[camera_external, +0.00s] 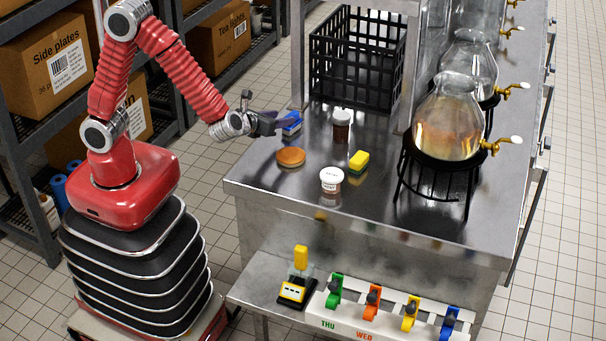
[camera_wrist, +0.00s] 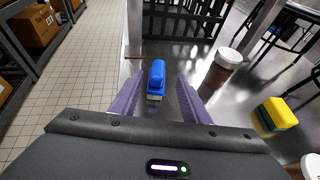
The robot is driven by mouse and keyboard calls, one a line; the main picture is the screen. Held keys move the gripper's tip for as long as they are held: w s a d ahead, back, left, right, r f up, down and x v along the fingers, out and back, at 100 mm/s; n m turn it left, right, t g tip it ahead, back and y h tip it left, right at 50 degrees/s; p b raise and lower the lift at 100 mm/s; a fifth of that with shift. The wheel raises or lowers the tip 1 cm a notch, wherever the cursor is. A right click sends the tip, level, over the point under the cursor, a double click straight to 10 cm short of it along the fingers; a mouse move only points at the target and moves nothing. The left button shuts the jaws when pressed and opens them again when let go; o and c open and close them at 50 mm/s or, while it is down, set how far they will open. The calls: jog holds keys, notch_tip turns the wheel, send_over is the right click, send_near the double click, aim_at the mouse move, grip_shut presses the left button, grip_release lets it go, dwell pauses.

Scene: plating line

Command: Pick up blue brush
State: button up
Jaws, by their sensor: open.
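The blue brush (camera_external: 292,122) lies on the steel counter (camera_external: 262,186) near its left edge. In the wrist view the brush (camera_wrist: 156,78) has a blue top and a pale lower edge, and it stands between and just beyond the fingers. My gripper (camera_external: 282,121) reaches in from the left in the external view, its fingertips close to the brush. In the wrist view the two purple fingers of my gripper (camera_wrist: 158,88) are apart with nothing held between them. I cannot tell whether either finger touches the brush.
A dark jar (camera_external: 341,126) stands right of the brush. A bun (camera_external: 291,157), a white-lidded tub (camera_external: 331,180) and a yellow-green sponge (camera_external: 358,161) are nearer the front. A black crate (camera_external: 357,60) stands behind, with a metal post (camera_external: 297,50) close by. A glass dispenser (camera_external: 447,125) stands right.

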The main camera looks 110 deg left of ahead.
aim_at(291, 114)
jog(key=shift+x, duration=1.05)
jog(key=shift+x, duration=2.6)
jog(key=shift+s+r, duration=0.1)
jog(key=shift+s, duration=0.05)
jog(key=shift+c, duration=0.4)
grip_shut()
